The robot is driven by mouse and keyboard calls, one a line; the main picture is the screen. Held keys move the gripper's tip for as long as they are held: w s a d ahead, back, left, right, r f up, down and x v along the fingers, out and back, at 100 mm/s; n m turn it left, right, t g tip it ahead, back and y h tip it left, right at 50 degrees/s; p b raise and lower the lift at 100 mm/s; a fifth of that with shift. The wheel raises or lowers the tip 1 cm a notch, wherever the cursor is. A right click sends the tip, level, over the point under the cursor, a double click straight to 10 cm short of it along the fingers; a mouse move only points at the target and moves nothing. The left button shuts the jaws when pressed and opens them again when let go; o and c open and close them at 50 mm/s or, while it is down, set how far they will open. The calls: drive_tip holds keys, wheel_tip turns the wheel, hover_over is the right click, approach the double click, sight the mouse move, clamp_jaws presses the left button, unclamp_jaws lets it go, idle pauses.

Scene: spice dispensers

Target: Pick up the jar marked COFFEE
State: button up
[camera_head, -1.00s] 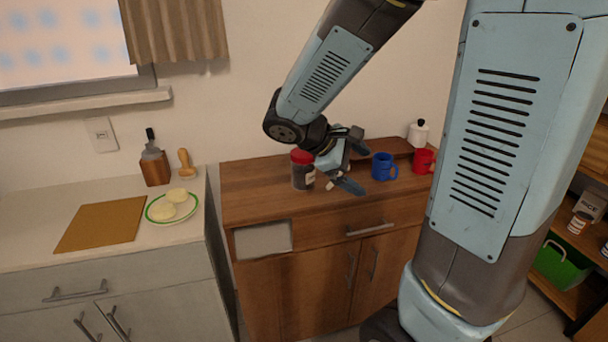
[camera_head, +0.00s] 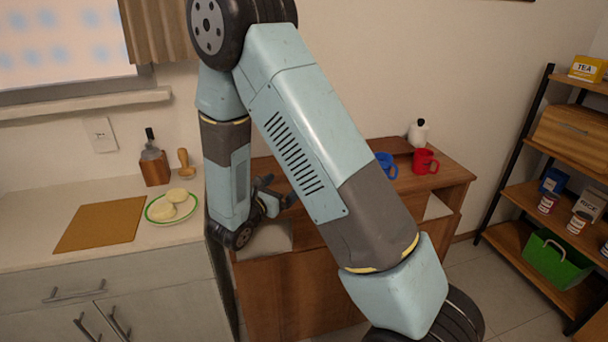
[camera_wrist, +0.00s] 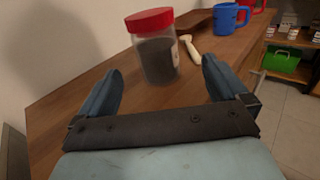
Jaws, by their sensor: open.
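A clear jar (camera_wrist: 158,60) with a red lid and dark contents stands upright on the wooden cabinet top, in the wrist view. A pale label shows only at its right edge, so I cannot read it. My gripper (camera_wrist: 160,80) is open, its two blue fingers spread to the left and right with the jar ahead between them. The fingers do not appear to touch the jar. In the head view my gripper (camera_head: 277,197) is low over the wooden cabinet, and my arm hides the jar.
A pale wooden-handled object (camera_wrist: 190,48) lies just right of the jar. A blue mug (camera_head: 386,165), a red mug (camera_head: 425,162) and a white bottle (camera_head: 418,133) are farther right. A plate (camera_head: 190,213) and a cutting board (camera_head: 100,224) lie on the left counter.

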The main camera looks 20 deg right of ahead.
drive_tip(key=shift+w+a+f, duration=0.15)
drive_tip(key=shift+a+f, duration=0.05)
drive_tip(key=shift+f, duration=0.05)
drive_tip(key=shift+w+d, duration=0.2)
drive_tip(key=shift+w, duration=0.1)
drive_tip(key=x, duration=1.3)
drive_tip(key=shift+w+a+r, duration=0.1)
drive_tip(key=shift+w+a, duration=0.05)
drive_tip(key=c, duration=1.1)
drive_tip(key=shift+c, duration=0.6)
drive_tip(key=shift+r, duration=0.15)
